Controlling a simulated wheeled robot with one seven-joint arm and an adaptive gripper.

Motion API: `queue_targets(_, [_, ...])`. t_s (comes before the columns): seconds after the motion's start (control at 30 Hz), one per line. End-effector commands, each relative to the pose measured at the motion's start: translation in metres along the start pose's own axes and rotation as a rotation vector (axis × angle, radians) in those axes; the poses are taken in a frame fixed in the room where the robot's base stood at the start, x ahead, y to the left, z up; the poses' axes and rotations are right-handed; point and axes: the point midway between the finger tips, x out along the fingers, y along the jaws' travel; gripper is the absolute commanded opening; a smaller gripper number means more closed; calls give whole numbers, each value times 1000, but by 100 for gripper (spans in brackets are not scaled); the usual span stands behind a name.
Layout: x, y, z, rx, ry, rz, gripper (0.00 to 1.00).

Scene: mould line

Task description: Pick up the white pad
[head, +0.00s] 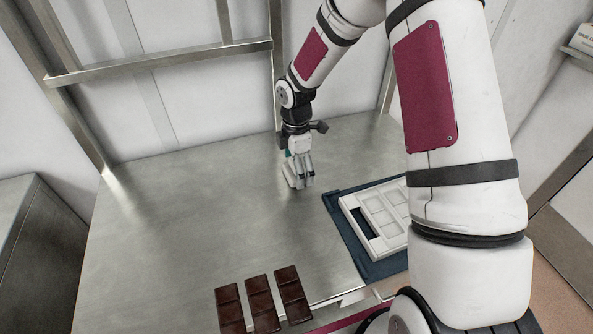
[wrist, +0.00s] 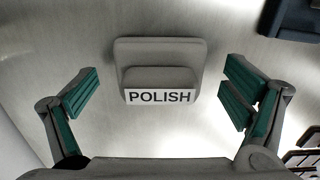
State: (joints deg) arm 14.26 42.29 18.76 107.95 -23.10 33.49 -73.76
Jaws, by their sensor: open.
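A pale pad (wrist: 160,52) with a raised block labelled POLISH lies between my gripper's fingers in the wrist view, a little toward the top. It looks grey there, in shadow. In the head view, part of a whitish pad (head: 290,176) shows beside and behind the fingers; the rest is hidden by them. My gripper (wrist: 160,92) is open, with green-lined fingers apart on either side of the pad and touching neither side. In the head view my gripper (head: 303,183) points down over the pad, near the back of the steel table.
The steel table (head: 190,220) is clear to the left. A white mould (head: 352,213) lies on a dark blue tray (head: 334,210) to the right, partly hidden by my arm. Three dark chocolate bars (head: 262,303) lie at the front edge. A metal frame (head: 160,62) stands behind.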

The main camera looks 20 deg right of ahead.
Motion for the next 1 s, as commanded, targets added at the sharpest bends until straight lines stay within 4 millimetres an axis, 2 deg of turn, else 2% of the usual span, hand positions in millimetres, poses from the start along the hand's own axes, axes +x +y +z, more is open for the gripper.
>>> queue_targets(0.27, [4, 0, 0, 0, 0, 0, 94])
queue_targets(0.5, [3, 0, 0, 0, 0, 0, 42])
queue_targets(0.83, [3, 0, 0, 0, 0, 0, 42])
queue_targets(1.0, [-5, 1, 0, 1, 0, 3, 42])
